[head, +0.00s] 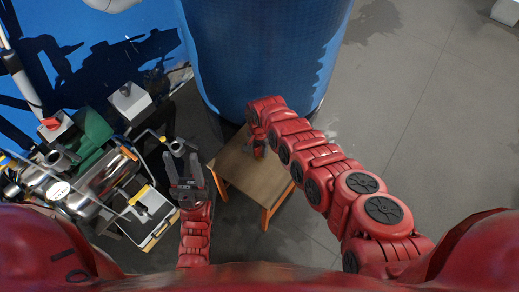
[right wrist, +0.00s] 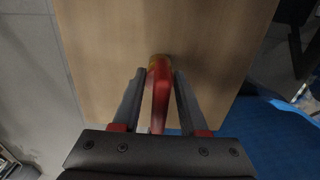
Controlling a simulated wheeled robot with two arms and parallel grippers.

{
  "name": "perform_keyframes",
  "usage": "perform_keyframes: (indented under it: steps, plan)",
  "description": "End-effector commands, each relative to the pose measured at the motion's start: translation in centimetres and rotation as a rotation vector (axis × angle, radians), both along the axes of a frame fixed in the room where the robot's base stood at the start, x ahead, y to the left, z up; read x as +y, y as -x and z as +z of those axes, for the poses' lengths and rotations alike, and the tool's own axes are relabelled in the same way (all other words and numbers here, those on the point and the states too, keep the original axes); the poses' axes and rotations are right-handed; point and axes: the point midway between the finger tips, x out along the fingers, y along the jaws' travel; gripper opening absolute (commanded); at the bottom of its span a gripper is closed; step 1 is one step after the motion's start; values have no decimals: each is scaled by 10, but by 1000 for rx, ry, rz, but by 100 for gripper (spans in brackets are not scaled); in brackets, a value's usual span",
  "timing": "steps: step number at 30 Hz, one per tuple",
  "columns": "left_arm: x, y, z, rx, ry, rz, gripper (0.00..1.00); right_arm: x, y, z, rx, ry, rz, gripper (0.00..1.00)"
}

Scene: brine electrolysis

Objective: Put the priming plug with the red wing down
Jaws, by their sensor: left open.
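The priming plug's red wing (right wrist: 160,95) shows between the two fingers of my right gripper (right wrist: 160,78) in the right wrist view. The fingers are close on both sides of it, and the gripper looks shut on it. The plug's far end is yellowish and over the wooden top of a small table (right wrist: 205,35). I cannot tell whether it touches the wood. In the head view my right gripper (head: 258,148) is low over the back of this table (head: 240,178). My left gripper (head: 183,158) is open and empty, left of the table.
A large blue tank (head: 265,50) stands right behind the table. At the left is a crowded rig with pipes, a metal cylinder (head: 100,183), a green part (head: 92,135) and a grey box with a red knob (head: 52,125). The floor at right (head: 400,110) is clear.

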Motion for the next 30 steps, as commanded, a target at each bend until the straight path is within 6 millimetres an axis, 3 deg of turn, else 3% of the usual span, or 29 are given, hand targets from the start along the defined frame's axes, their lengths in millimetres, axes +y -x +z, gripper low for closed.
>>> perform_keyframes:
  steps: [13,18,30]
  plan:
    - [0,0,8,0,0,0,50,0,-1,10,-1,0,-1,55]
    - [0,0,35,0,0,0,50,0,0,44,-2,-4,-3,55]
    - [0,0,46,0,0,0,50,1,-1,104,-5,-3,-2,55]
